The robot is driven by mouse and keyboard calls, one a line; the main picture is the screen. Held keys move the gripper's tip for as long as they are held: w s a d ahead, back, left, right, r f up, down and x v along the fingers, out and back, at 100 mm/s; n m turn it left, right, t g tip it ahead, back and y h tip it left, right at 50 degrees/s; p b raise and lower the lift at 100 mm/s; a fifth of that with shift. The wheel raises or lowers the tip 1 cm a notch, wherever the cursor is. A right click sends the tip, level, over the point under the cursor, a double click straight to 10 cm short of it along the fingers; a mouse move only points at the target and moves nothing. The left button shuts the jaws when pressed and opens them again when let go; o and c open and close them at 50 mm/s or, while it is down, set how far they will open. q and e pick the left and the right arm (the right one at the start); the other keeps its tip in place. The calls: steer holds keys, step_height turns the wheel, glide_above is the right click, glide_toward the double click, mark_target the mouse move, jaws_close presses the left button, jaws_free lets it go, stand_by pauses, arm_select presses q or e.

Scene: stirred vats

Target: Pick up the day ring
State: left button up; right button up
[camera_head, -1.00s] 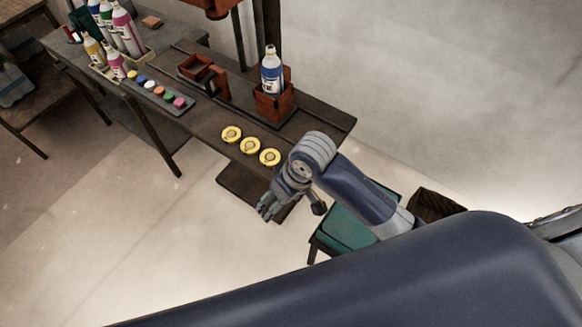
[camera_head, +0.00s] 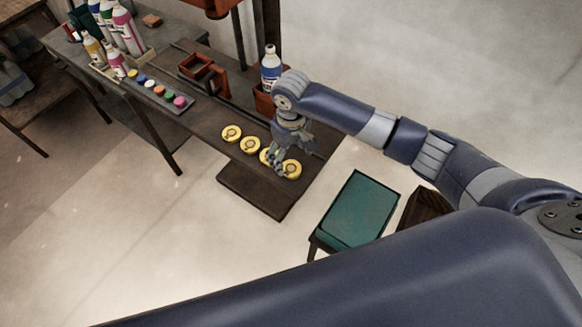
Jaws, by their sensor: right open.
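Several round yellow pieces with ring-like marks lie in a row along the front edge of the dark table; I cannot tell which is the day ring. The leftmost yellow piece (camera_head: 231,133) and the second yellow piece (camera_head: 250,145) lie clear. My right gripper (camera_head: 275,162) is open above the right end of the row. It partly hides the third yellow piece (camera_head: 265,155) and overlaps the edge of the rightmost yellow piece (camera_head: 292,170). Whether it touches either is not clear. My left gripper is not in view.
A blue-labelled bottle (camera_head: 271,66) stands in an orange-brown holder behind my right wrist. A tray of coloured caps (camera_head: 158,92) and several bottles stand at the left. A green-topped stool (camera_head: 358,210) stands in front of the table at right.

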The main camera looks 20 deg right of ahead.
mark_target(292, 169)
steer(key=shift+d+f+p, duration=0.15)
steer(key=shift+f+p, duration=0.25)
steer(key=shift+f, duration=1.2)
steer(key=shift+d+f+p, duration=0.1)
steer(key=shift+f+p, duration=0.3)
steer(key=shift+f, duration=1.15)
steer(key=c, duration=0.8)
